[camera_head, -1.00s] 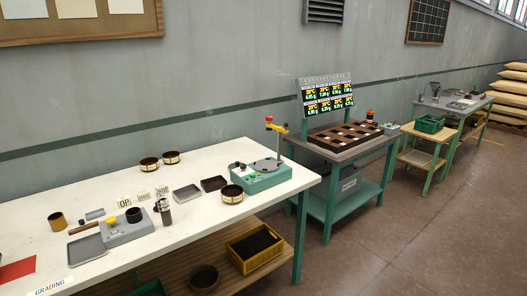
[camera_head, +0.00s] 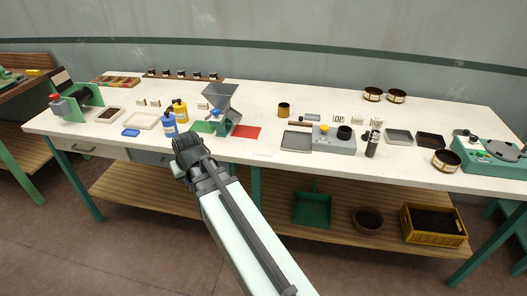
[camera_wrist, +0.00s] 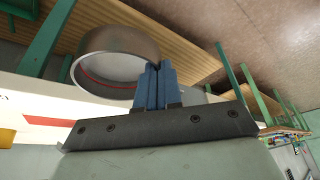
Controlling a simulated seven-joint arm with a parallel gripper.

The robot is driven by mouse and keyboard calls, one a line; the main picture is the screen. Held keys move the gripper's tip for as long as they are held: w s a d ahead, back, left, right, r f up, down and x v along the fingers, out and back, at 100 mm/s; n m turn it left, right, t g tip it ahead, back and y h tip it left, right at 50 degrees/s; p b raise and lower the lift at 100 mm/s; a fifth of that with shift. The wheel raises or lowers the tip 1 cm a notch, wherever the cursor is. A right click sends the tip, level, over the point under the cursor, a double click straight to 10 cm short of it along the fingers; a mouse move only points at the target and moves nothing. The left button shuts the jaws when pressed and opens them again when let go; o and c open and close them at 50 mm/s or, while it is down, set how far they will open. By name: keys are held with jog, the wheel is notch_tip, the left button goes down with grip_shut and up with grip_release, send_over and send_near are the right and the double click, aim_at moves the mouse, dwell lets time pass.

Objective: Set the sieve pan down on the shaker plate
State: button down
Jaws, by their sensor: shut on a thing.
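The shaker is a green machine with a round grey plate (camera_head: 503,150) on top, at the right end of the white table. In the head view nothing stands on the visible part of the plate. My gripper (camera_wrist: 158,70) has its blue fingers shut on the wall of a round metal pan (camera_wrist: 120,45) in the wrist view; a thin red line shows inside it. In the head view my arm reaches up from below to the table's front edge, left of centre, far from the shaker. The held pan cannot be made out clearly there.
A brass-rimmed pan (camera_head: 446,162) stands just left of the shaker, with dark trays beside it. The lower shelf holds a yellow crate (camera_head: 433,226).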

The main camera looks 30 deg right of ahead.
jog(key=s+d+r+m+h, duration=0.1)
jog(key=s+d+r+m, duration=0.25)
jog(key=d, duration=1.85)
jog(key=s+d+r+m+g+h, duration=0.15)
jog(key=s+d+r, duration=0.35)
jog(key=d, duration=1.7)
jog(key=s+d+r+m+t+h, duration=0.1)
jog(key=s+d+r+m, duration=0.25)
jog(key=d, duration=1.75)
jog(key=s+d+r+m+g, duration=0.1)
jog(key=s+d+m, duration=0.1)
jog(key=s+d, duration=0.75)
jog(key=s+d+r+m+g, duration=0.1)
jog(key=s+d+r+m, duration=0.1)
jog(key=s+d, duration=0.8)
jog(key=s+d+r+m+g+h, duration=0.1)
jog(key=s+d+m, duration=0.4)
jog(key=s+d, duration=1.4)
jog(key=shift+s+r+g, duration=0.2)
jog(key=shift+s+g, duration=0.15)
jog(key=shift+s, duration=0.4)
send_over(491, 144)
jog(key=shift+s+f, duration=0.1)
jog(key=shift+f, duration=2.8)
